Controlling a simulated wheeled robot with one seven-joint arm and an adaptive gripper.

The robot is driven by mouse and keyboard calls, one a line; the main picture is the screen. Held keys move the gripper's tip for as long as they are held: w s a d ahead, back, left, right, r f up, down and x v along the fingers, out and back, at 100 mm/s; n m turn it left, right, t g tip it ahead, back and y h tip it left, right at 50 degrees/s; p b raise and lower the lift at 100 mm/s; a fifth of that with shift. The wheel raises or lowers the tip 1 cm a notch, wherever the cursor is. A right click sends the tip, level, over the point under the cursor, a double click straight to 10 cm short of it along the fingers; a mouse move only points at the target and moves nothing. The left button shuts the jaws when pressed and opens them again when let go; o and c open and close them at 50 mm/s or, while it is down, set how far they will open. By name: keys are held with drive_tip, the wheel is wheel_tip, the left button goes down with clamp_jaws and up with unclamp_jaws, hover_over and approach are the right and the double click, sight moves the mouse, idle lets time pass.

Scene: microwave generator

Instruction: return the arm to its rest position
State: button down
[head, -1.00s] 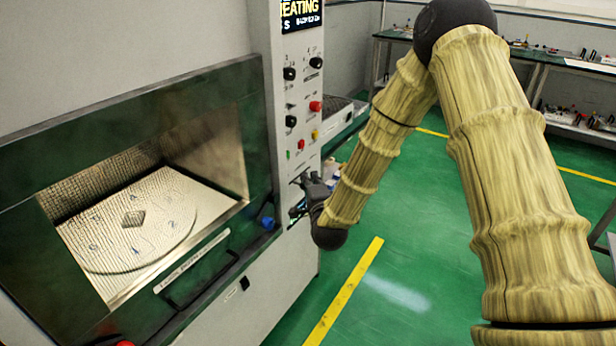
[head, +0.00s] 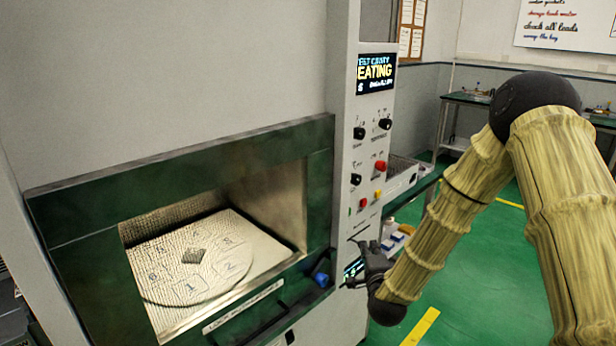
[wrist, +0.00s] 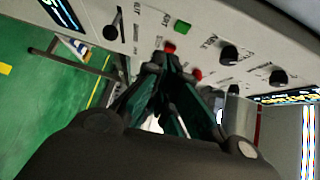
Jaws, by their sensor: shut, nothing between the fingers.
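My arm (head: 480,185) reaches from the right side of the head view, bends at a dark elbow, and comes down toward the machine's control panel (head: 366,150). My gripper (head: 356,262) is at the lower end of the panel, right of the cavity. In the wrist view my gripper (wrist: 165,66) has its fingertips together with nothing between them, close to the panel near a red button (wrist: 170,47) and a green button (wrist: 183,27). I cannot tell whether the tips touch the panel.
The microwave's green-framed cavity (head: 75,260) is open, with a numbered turntable (head: 190,287) inside. A lit display (head: 376,73) tops the panel, above several knobs and buttons. A side bench (head: 425,185) stands behind the panel. Green floor (head: 480,290) lies below my arm.

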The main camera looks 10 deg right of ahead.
drive_tip(key=s+a+f+n+g+y, duration=0.3)
drive_tip(key=s+f+n+g, duration=0.65)
drive_tip(key=s+f, duration=1.35)
drive_tip(key=s+f+n+g, duration=0.2)
drive_tip(key=s+f, duration=0.1)
drive_tip(key=s, duration=0.6)
drive_tip(key=s+f+n+g, duration=0.3)
drive_tip(key=s+f, duration=0.1)
drive_tip(key=s, duration=0.5)
drive_tip(key=s+f+n+g+h, duration=0.1)
drive_tip(key=s+f+n+g, duration=0.2)
drive_tip(key=s, duration=0.6)
drive_tip(key=shift+s+d+f, duration=0.25)
drive_tip(key=shift+s+f, duration=0.05)
drive_tip(key=shift+s, duration=0.1)
drive_tip(key=shift+n, duration=0.25)
